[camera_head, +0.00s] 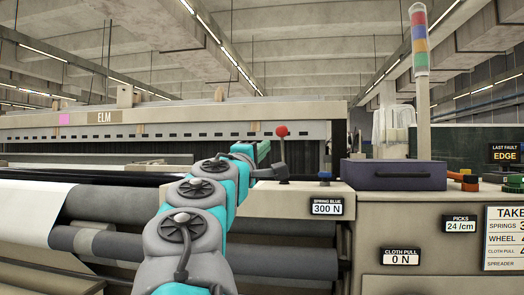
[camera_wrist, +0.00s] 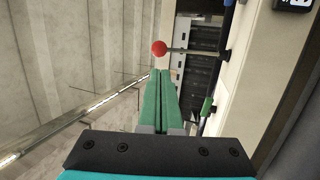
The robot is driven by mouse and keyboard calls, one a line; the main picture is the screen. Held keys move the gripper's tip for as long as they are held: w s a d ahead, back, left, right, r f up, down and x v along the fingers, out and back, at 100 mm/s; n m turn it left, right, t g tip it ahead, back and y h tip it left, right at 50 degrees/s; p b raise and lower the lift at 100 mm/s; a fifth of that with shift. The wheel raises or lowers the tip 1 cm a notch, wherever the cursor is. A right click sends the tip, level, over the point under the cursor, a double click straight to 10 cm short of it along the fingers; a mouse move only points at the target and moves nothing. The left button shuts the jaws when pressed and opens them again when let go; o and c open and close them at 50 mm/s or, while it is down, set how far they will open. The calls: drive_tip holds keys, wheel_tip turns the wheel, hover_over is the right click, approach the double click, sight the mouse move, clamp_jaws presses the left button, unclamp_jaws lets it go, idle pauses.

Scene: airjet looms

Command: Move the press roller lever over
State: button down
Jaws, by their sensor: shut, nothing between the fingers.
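The press roller lever (camera_head: 282,155) is a dark upright rod with a red ball knob (camera_head: 281,131), standing on the loom's front ledge. Its red knob also shows in the wrist view (camera_wrist: 159,48), just beyond my fingertips, with the thin rod running right from it. My gripper (camera_head: 264,149) has green fingers, seen just left of the rod and below the knob in the head view. In the wrist view my gripper (camera_wrist: 161,73) has its two fingers together with nothing between them. I cannot tell whether they touch the lever.
A purple-grey box (camera_head: 394,175) stands on the cabinet right of the lever. A black knob (camera_head: 325,177) sits between them. A signal tower (camera_head: 420,40) rises behind. A "300 N" label (camera_head: 327,207) is below the ledge. Dark cloth rolls (camera_head: 110,205) lie at left.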

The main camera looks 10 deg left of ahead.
sight(281, 132)
drive_tip(key=shift+p+x, duration=0.6)
drive_tip(key=shift+x, duration=4.4)
drive_tip(key=shift+r, duration=0.1)
drive_tip(key=shift+r, duration=0.1)
